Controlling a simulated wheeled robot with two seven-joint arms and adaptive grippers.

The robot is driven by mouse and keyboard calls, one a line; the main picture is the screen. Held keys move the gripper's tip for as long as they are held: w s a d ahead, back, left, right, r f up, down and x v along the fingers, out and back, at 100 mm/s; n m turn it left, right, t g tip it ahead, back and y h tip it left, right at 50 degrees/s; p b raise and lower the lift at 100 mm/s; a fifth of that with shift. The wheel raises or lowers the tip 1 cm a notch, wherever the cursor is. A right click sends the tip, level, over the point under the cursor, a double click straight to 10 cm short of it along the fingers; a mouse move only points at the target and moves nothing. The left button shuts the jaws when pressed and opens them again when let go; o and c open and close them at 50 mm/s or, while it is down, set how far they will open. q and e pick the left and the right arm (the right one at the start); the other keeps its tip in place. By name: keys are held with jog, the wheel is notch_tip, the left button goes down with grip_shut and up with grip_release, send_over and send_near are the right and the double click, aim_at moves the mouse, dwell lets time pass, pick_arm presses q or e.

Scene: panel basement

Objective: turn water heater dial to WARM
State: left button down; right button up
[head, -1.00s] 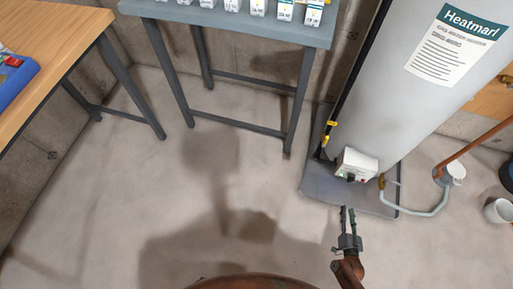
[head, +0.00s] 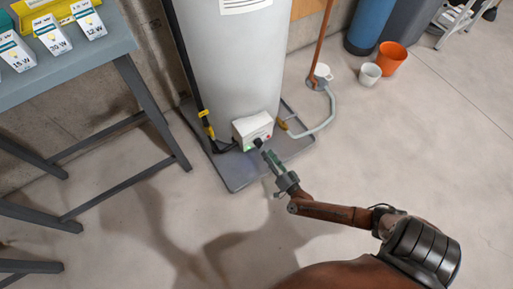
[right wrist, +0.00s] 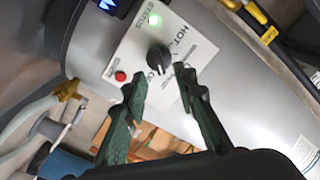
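The water heater (head: 235,70) is a tall pale grey cylinder standing on a grey tray (head: 240,181). Low on its front is a white control box (head: 250,127), seen larger in the right wrist view (right wrist: 135,58). The black dial (right wrist: 158,60) is on the box face, with "HOT" printed near it; other lettering is too small or partly hidden to read. My right gripper (right wrist: 162,84) is open, its two green fingers on either side of the dial's lower area in the picture. I cannot tell whether they touch it. My left gripper is not in view.
A green status light (right wrist: 154,20) and a red button (right wrist: 120,76) are on the box. A pale hose (head: 326,118) runs beside the heater. A grey shelf table (head: 75,75) with bulb boxes stands left. Orange (head: 392,58) and white (head: 370,74) buckets stand back right.

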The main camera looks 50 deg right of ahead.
aim_at(259, 143)
jog(key=shift+b+x, duration=0.9)
jog(key=shift+x, duration=1.65)
jog(key=shift+c, duration=0.2)
grip_shut()
